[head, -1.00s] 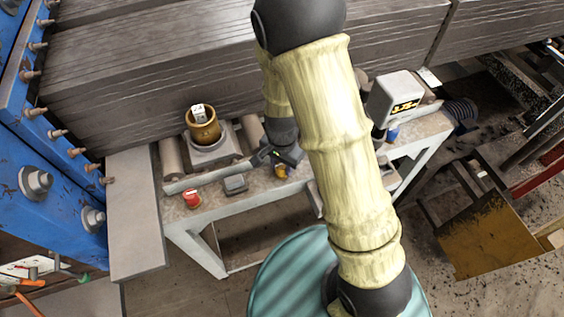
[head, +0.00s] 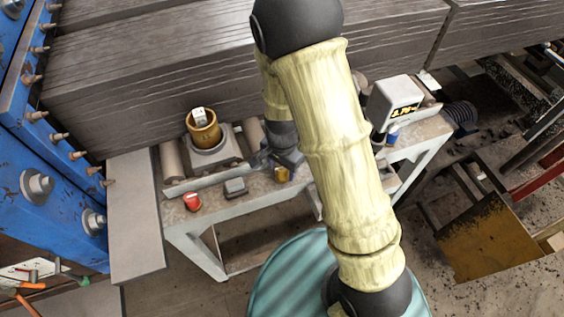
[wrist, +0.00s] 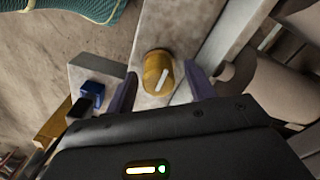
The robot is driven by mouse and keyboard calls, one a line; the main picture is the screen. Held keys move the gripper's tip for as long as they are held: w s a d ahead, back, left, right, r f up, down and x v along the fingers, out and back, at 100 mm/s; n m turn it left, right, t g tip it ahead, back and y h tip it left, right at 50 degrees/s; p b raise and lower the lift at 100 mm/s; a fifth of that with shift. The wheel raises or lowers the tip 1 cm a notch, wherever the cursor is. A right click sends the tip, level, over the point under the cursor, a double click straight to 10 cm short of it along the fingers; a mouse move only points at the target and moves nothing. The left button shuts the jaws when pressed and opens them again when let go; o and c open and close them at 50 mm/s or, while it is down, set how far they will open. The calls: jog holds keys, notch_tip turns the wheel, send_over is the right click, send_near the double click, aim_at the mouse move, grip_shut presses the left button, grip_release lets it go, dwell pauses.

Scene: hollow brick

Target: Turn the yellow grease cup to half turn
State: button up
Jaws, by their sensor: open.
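The yellow grease cup (wrist: 152,68) is a round ochre cap with a white pointer bar on its face. In the wrist view the bar slants from lower left to upper right. In the head view the cup (head: 281,174) is small, on the front of the grey bench. My gripper (wrist: 160,82) is open, its two dark fingers showing on either side of the cup in the wrist view. I cannot tell whether they touch it or how deep they reach. In the head view my gripper (head: 262,160) is dark and partly hidden behind my arm.
A red knob (head: 192,202) and a grey box (head: 235,187) sit left along the bench edge. A larger ochre cup (head: 205,134) with a tag stands behind. A blue knob (wrist: 92,93) is left of the fingers. A display box (head: 396,98) stands to the right.

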notch_tip(320, 180, up, 18)
jog(key=shift+f, duration=0.25)
dwell(0.3)
dwell(0.5)
